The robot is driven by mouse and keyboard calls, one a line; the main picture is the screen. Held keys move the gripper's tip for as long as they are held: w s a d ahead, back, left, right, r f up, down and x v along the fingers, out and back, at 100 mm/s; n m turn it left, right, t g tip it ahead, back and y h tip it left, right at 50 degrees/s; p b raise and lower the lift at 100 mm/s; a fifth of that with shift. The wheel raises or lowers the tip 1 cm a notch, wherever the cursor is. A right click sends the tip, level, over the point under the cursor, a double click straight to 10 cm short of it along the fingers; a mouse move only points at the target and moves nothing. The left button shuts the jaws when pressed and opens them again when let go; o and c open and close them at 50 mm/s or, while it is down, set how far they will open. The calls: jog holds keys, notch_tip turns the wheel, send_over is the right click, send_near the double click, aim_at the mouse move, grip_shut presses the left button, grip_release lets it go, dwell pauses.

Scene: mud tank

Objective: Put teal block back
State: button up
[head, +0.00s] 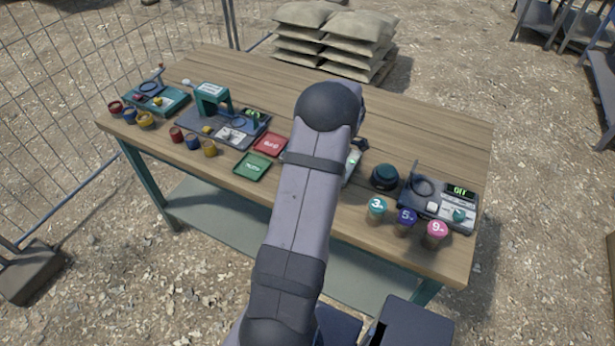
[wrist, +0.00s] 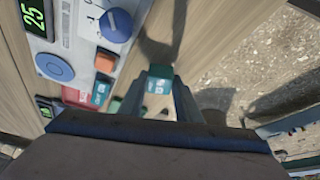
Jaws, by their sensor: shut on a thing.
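My gripper (wrist: 159,88) is shut on a small teal block (wrist: 158,80) in the wrist view. The block has white marks on its near face and sits between the two finger tips. It appears held above the wooden table near its edge; the exact height cannot be told. The gripper's shadow falls on the wood beyond it. In the head view my own arm hides the gripper and the block.
The table (head: 440,125) carries a red tray (head: 270,145), a green tray (head: 252,166) and, at right, a device (head: 440,205) reading OFF. Several numbered cups (head: 406,218) stand along the front edge. A device with a blue dial (wrist: 54,67) lies left of my gripper.

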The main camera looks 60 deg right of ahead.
jog(key=shift+f+b, duration=0.75)
jog(key=shift+f, duration=0.1)
jog(key=o, duration=1.2)
jog(key=shift+o, duration=0.8)
jog(key=shift+o, duration=1.4)
jog(key=shift+r, duration=0.1)
jog(key=shift+r+p, duration=1.9)
jog(key=shift+r, duration=1.8)
